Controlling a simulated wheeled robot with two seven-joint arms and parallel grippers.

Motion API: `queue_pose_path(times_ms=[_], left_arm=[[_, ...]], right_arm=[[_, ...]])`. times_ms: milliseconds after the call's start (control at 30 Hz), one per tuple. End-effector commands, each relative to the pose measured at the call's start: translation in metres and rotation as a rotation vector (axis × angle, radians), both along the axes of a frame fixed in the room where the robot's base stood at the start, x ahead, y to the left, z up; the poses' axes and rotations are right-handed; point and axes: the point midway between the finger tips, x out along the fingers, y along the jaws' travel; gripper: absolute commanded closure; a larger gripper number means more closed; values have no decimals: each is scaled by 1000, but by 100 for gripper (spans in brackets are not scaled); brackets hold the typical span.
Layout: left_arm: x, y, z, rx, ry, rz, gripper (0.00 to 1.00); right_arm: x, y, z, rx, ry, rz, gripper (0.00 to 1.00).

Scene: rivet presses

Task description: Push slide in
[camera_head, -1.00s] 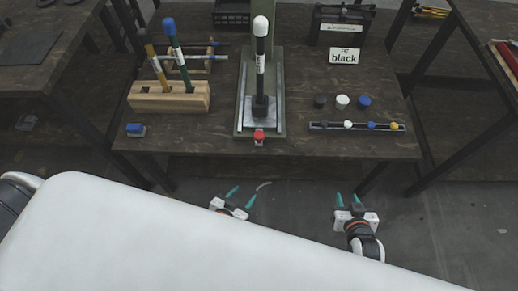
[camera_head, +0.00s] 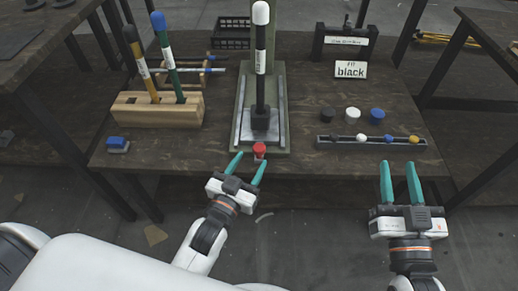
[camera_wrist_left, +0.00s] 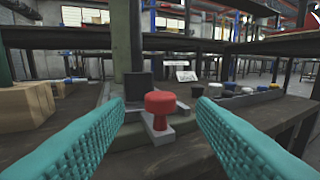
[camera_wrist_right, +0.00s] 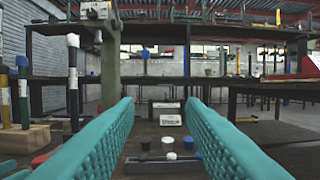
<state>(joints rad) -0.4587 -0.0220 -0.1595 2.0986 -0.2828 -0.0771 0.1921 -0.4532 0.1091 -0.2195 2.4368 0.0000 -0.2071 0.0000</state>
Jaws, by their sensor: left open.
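The press (camera_head: 279,100) stands at the middle of the table, with a slide plate between rails on its base. A black rod with a white cap (camera_head: 261,60) stands upright in a dark block (camera_head: 260,121) on the slide. A red knob (camera_head: 259,149) is at the slide's front end, and it also shows in the left wrist view (camera_wrist_left: 160,106). My left gripper (camera_head: 249,162) is open just in front of the knob; in its wrist view the knob appears between the spread fingers, with gaps on both sides. My right gripper (camera_head: 398,166) is open and empty at the table's front right.
A wooden holder (camera_head: 150,112) with a yellow and a green rod stands left. A blue-topped block (camera_head: 118,144) lies at the front left. Caps (camera_head: 352,115) and a tray (camera_head: 330,145) are at right. A sign reading "black" (camera_head: 351,70) stands behind them.

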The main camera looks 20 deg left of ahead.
Motion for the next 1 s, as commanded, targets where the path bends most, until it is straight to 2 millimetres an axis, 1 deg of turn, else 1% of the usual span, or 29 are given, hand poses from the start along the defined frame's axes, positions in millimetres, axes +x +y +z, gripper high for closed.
queue_pose_path(times_ms=[33, 100, 200, 300, 500, 733, 767, 1000], left_arm=[[11, -1, -1, 0, -5, -1, 49], [24, -3, -1, -1, -5, -1, 49], [40, -5, -1, 1, -3, -2, 49], [51, -6, -1, 1, -1, -2, 49], [61, -7, -1, 0, 1, -1, 49], [61, -7, -1, 0, 1, -1, 49], [61, -7, -1, 0, 1, -1, 51], [61, -7, -1, 0, 1, -1, 90]], right_arm=[[-1, 1, 4, 13, -44, 2, 64], [-3, 2, 14, 29, -107, 6, 64], [-7, 3, 26, 50, -184, 11, 64], [-11, 3, 35, 67, -244, 15, 64], [-15, 3, 43, 83, -300, 18, 64], [-15, 3, 44, 84, -304, 18, 64], [-15, 3, 44, 84, -304, 18, 64], [-15, 3, 44, 83, -302, 18, 64]])
